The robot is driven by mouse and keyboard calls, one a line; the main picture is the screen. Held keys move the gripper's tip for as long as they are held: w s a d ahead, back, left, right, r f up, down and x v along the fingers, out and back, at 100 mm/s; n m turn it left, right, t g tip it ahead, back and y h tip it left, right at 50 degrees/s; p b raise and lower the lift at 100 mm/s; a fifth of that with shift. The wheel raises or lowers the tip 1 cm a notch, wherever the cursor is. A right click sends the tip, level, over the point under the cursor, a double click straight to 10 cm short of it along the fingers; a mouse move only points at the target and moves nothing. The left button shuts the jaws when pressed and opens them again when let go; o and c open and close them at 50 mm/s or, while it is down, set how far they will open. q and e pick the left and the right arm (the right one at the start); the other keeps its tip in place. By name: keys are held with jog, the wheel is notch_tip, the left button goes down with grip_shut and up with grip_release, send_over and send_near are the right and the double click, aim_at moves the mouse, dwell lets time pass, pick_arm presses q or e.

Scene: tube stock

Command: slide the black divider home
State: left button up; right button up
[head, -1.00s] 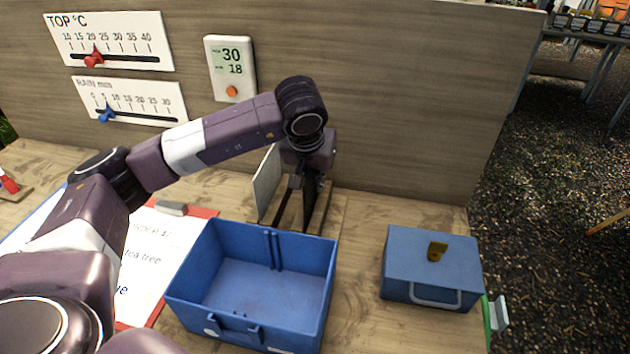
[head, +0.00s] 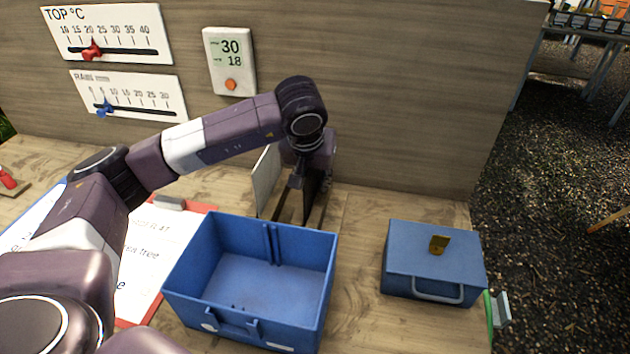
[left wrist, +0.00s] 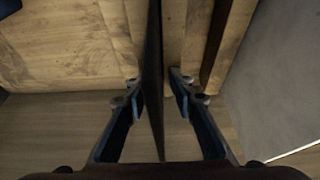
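The black divider (head: 315,198) stands upright in a small rack behind the blue box. In the left wrist view the divider (left wrist: 153,60) shows edge-on as a thin dark strip. My left gripper (head: 304,185) is at the rack, pointing down. In the wrist view its two fingers (left wrist: 157,98) stand one on each side of the divider, with a visible gap on both sides. The open blue box (head: 190,290) has upright guide ribs (head: 272,243) on its back wall and looks empty. My right gripper is not in view.
A light grey panel (head: 266,178) stands in the rack just left of the divider. A closed blue case (head: 415,250) with a brass latch sits at right. A clipboard (head: 150,255) lies left of the box. A wooden wall (head: 400,100) rises behind the rack.

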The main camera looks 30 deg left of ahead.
pick_arm(q)
jog(key=shift+s+f, duration=0.1)
jog(key=shift+f, duration=0.05)
jog(key=v, duration=1.2)
dwell(0.3)
